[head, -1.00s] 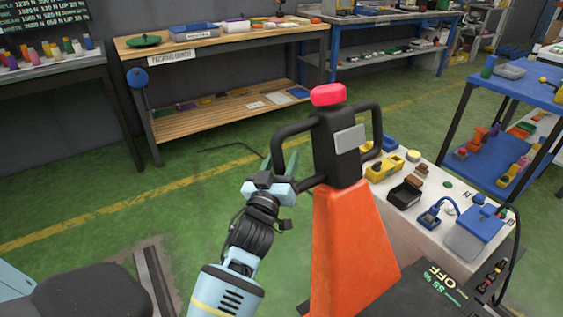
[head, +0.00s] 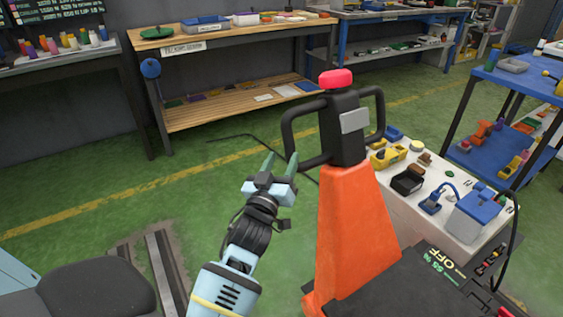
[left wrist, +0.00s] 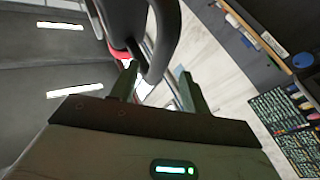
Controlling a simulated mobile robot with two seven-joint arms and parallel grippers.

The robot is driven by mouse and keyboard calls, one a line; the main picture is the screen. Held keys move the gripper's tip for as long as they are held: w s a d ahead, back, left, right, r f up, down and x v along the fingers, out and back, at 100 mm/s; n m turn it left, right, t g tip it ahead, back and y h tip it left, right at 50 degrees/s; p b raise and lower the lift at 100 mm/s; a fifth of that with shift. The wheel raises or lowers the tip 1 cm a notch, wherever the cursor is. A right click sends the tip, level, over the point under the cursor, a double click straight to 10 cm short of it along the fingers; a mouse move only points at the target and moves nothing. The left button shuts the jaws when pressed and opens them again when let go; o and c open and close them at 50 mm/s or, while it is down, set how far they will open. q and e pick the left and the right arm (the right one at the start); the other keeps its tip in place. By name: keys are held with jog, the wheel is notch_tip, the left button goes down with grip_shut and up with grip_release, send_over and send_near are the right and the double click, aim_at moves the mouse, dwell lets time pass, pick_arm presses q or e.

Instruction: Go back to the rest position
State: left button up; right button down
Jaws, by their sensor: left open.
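My left gripper (head: 280,166) is open and empty in the head view, its two green fingers pointing up and away. It is just left of the black loop handle (head: 287,135) of an orange machine column (head: 352,225) with a red knob (head: 335,79) on top. A small gap seems to show between fingers and handle. In the left wrist view the two fingers (left wrist: 158,88) stand apart, with the black handle (left wrist: 164,40) beyond them. My right gripper is not in view.
A white table (head: 450,215) with yellow and blue items stands right of the column, beside a blue shelf cart (head: 500,130). A wooden workbench (head: 230,110) stands at the back. Green floor (head: 100,195) is free at the left. A rail (head: 165,270) lies in the floor.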

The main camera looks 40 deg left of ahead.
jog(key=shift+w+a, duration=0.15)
